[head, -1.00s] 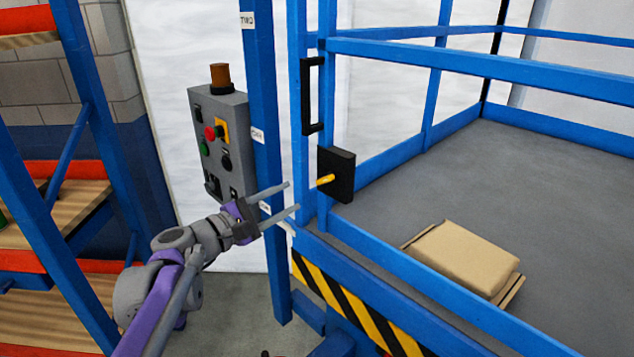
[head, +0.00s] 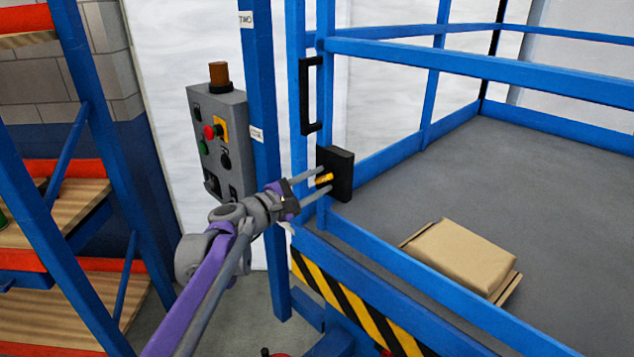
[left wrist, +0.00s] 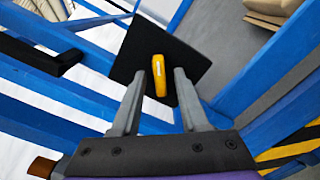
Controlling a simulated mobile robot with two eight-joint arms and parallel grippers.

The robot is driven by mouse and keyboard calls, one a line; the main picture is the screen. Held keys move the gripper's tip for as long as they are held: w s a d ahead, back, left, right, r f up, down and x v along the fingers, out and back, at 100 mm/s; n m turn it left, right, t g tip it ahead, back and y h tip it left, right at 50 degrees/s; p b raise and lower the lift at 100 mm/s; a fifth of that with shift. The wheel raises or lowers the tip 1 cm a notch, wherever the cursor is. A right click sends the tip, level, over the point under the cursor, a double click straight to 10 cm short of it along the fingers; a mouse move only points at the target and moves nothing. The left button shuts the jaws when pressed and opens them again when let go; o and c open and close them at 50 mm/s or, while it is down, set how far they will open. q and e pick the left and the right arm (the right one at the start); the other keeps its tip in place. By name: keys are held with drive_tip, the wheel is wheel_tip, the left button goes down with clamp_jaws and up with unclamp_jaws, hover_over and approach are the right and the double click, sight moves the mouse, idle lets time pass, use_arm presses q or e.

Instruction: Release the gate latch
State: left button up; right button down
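The gate latch is a black box (head: 340,173) on the blue gate post, with a yellow lever (head: 324,179) sticking out of it. My left gripper (head: 325,181) is open at the latch, with one finger on each side of the lever. In the left wrist view the yellow lever (left wrist: 159,75) stands between the two grey fingertips of the left gripper (left wrist: 168,82), in front of the black latch box (left wrist: 190,58). The lever is close to the left finger there; I cannot tell whether they touch. My right gripper is not in view.
A black gate handle (head: 305,95) is above the latch. A grey control box (head: 219,142) with buttons hangs on the blue column (head: 262,70) at left. A cardboard box (head: 460,257) lies on the grey platform (head: 540,180) behind the rail. Shelving stands at far left.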

use_arm(q)
clamp_jaws()
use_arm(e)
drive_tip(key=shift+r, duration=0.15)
use_arm(q)
drive_tip(key=m+p, duration=0.1)
drive_tip(key=m, duration=0.1)
drive_tip(key=m+p, duration=0.1)
drive_tip(key=p, duration=0.1)
drive_tip(key=shift+r+m, duration=0.2)
drive_tip(key=shift+m, duration=0.2)
drive_tip(key=shift+f+m+p, duration=0.15)
drive_tip(key=shift+m+p, duration=0.9)
drive_tip(key=shift+m, duration=0.75)
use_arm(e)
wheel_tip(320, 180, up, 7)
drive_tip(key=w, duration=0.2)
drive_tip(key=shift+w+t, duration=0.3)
use_arm(q)
drive_tip(key=shift+o, duration=0.7)
unclamp_jaws()
